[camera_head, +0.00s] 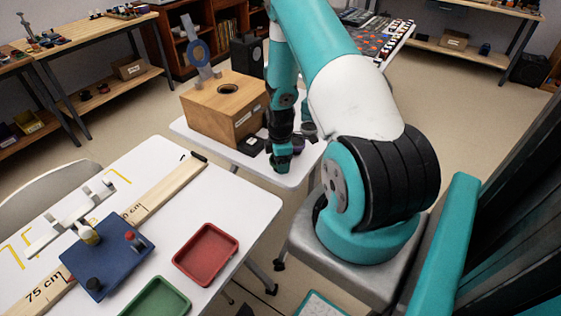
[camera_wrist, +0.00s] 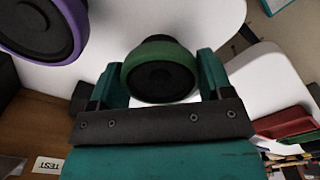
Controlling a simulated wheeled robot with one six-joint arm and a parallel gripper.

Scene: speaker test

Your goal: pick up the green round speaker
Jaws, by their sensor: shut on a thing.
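The green round speaker (camera_wrist: 160,70) has a green rim and a dark cone, and shows in the wrist view between the two teal fingers of my gripper (camera_wrist: 162,80). My gripper is shut on it, one finger on each side. A purple-rimmed speaker (camera_wrist: 42,25) is at the upper left of the wrist view, apart from the green one.
A wooden box (camera_head: 222,108) with a round hole stands left of my gripper on the small table, a dark block (camera_head: 251,146) beside it. The larger white table (camera_head: 185,165) in front holds a red tray (camera_head: 206,254), a green tray (camera_head: 157,299) and a blue board (camera_head: 107,257).

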